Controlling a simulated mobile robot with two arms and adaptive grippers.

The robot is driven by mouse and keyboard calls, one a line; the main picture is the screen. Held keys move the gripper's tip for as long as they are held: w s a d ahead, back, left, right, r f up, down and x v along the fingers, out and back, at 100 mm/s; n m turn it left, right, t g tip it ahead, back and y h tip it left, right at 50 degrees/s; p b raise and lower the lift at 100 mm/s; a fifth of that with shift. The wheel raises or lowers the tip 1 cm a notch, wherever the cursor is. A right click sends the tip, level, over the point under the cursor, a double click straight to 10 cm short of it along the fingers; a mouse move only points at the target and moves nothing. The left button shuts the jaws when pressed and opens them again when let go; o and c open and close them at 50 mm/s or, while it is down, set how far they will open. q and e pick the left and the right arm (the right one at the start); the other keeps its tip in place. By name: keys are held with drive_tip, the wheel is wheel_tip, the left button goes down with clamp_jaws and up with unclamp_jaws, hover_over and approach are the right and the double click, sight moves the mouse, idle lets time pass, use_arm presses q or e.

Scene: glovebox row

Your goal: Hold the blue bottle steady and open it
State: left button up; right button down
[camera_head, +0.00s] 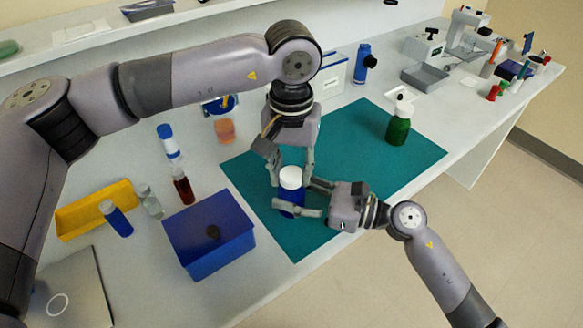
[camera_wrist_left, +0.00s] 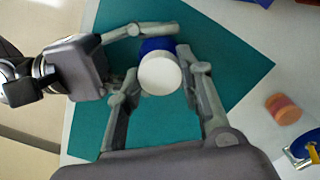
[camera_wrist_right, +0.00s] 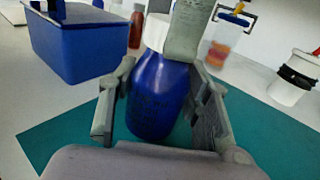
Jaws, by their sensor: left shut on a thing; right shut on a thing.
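The blue bottle (camera_head: 290,196) with its white cap (camera_head: 291,177) stands upright on the teal mat (camera_head: 350,135). My right gripper (camera_head: 302,200) is shut on the bottle's body from the side; the right wrist view shows the blue body (camera_wrist_right: 155,98) between its fingers. My left gripper (camera_head: 291,172) reaches down from above and is shut on the white cap. In the left wrist view the cap (camera_wrist_left: 160,75) sits between the left fingers. The cap appears on the bottle; the left finger hides part of it in the right wrist view.
A blue box (camera_head: 210,240) stands left of the mat, with a yellow tray (camera_head: 95,208) and small bottles beyond it. A green bottle (camera_head: 398,125) stands on the mat's far right. An orange-filled jar (camera_head: 225,130) stands behind. The mat's right part is mostly clear.

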use_arm(q)
drive_tip(key=n, duration=1)
drive_tip(key=shift+n, duration=0.4)
drive_tip(key=n, duration=0.8)
drive_tip(key=shift+n, duration=0.4)
drive_tip(key=n, duration=1)
drive_tip(key=shift+r+n, duration=0.1)
drive_tip(key=shift+n, duration=0.2)
drive_tip(key=n, duration=0.9)
